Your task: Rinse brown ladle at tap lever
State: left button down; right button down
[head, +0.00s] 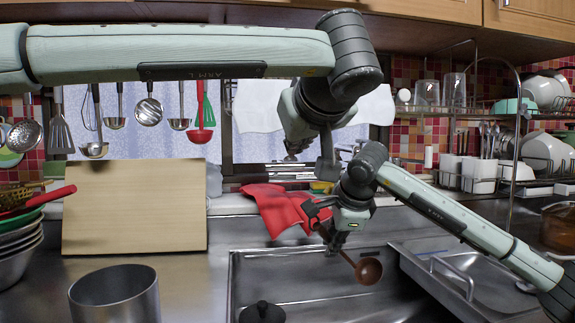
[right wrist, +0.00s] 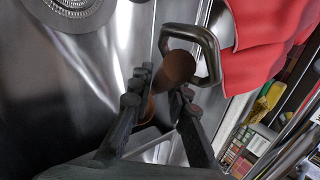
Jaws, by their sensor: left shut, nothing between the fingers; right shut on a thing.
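The brown ladle (head: 369,271) hangs tilted over the sink (head: 300,277), its bowl low and its handle running up left to my right gripper (head: 335,242). My right gripper is shut on the handle. In the right wrist view, brown parts of the ladle (right wrist: 178,68) show between and beyond the fingers (right wrist: 160,92). A dark curved metal tap (right wrist: 207,42) stands close beyond them. In the head view the tap is mostly hidden near the right gripper, and I cannot make out its lever. My left gripper (head: 327,168) is shut and empty, above the sink's back edge. No water is visible.
A red cloth (head: 280,208) lies behind the sink. A dark knobbed object (head: 262,312) is at the sink's front left. A cutting board (head: 134,206) and steel pot (head: 115,294) stand left. Utensils hang from the rail behind. A dish rack (head: 480,183) is at right.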

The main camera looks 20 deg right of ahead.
aim_at(281, 164)
pick_arm(q)
notch_tip(281, 164, down, 5)
jog(key=n+g, duration=0.2)
jog(key=n, duration=3.1)
jog(key=a+x, duration=0.1)
jog(key=x, duration=0.8)
jog(key=shift+w+d+r, duration=0.1)
jog(key=shift+w+r, duration=0.1)
jog(key=shift+r, duration=0.75)
jog(key=shift+w+d+r, duration=0.1)
jog(key=shift+w+r, duration=0.1)
jog(key=shift+r, duration=0.7)
